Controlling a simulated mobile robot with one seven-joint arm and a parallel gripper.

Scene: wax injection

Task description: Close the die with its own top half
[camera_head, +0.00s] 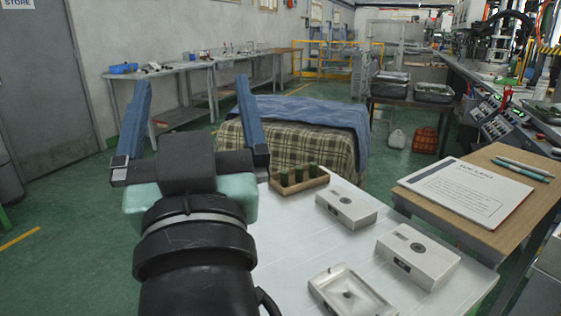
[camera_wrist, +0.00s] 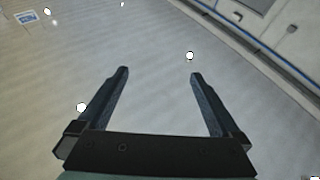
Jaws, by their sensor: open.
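My gripper (camera_head: 190,115) is raised at the left in the head view, with its two blue fingers wide apart and nothing between them. It also shows open and empty in the wrist view (camera_wrist: 158,85). On the white table stand two pale metal die blocks: one block (camera_head: 346,209) farther back and another block (camera_head: 417,257) nearer at the right. Each has a dark round mark on top and a dark label on its side. A shallow metal piece with a recess (camera_head: 350,291) lies at the front edge of the picture, partly cut off. I cannot tell which block is its top half.
A wooden tray (camera_head: 301,187) with several green cylinders stands at the table's back. A wooden board (camera_head: 530,194) at the right holds a paper sheet (camera_head: 467,191) and pens. A bed-like stack with a plaid cover (camera_head: 290,146) stands behind. White tabletop (camera_head: 300,230) is bare between the pieces.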

